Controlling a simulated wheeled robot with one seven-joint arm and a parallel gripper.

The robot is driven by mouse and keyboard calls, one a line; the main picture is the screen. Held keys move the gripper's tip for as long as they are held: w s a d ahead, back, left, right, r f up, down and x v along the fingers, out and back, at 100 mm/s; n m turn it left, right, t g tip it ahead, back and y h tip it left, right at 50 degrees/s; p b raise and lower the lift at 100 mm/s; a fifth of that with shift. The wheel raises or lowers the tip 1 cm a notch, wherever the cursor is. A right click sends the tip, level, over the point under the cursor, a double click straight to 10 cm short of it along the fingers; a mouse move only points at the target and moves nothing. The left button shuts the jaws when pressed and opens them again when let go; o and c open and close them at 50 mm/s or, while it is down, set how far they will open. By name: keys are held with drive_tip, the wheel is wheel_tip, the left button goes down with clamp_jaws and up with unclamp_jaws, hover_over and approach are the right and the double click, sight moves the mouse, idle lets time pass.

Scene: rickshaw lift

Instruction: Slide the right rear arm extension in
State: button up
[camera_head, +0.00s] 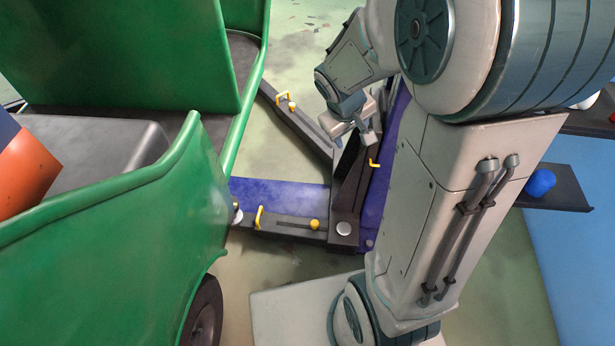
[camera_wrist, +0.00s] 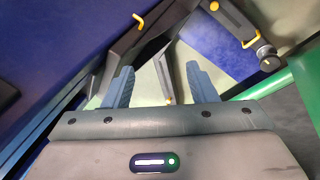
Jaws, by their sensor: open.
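The lift has two dark arms in the head view. The near arm (camera_head: 285,230) has a yellow handle (camera_head: 259,217), a yellow knob (camera_head: 315,224) and a round pad beside the green body. The far arm (camera_head: 312,138) runs up-left and has another yellow handle (camera_head: 284,97). I cannot tell which is the right rear one. My gripper (camera_head: 358,132) hangs above the dark post end of the far arm. In the wrist view my gripper (camera_wrist: 160,85) is open, with a dark arm and a small yellow part (camera_wrist: 169,99) beyond and between its fingers. Contact cannot be told.
The green rickshaw (camera_head: 130,190) fills the left, close to the arm pads. A blue lift base plate (camera_head: 290,196) lies on the floor. A yellow handle (camera_head: 374,163) sticks out by the post. A shelf (camera_head: 562,190) with a blue object (camera_head: 540,183) stands at the right.

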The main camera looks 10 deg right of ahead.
drive_tip(key=w+f+n+t, duration=0.1)
drive_tip(key=w+f+n, duration=0.4)
drive_tip(key=w+f, duration=0.55)
drive_tip(key=n+g+y, duration=0.3)
drive_tip(key=n+g, duration=0.1)
drive_tip(key=n, duration=0.6)
hover_over(315, 223)
wheel_tip(315, 223, down, 30)
drive_tip(key=r, duration=0.1)
wheel_tip(315, 223, down, 14)
drive_tip(key=b, duration=0.5)
drive_tip(key=shift+r, duration=0.1)
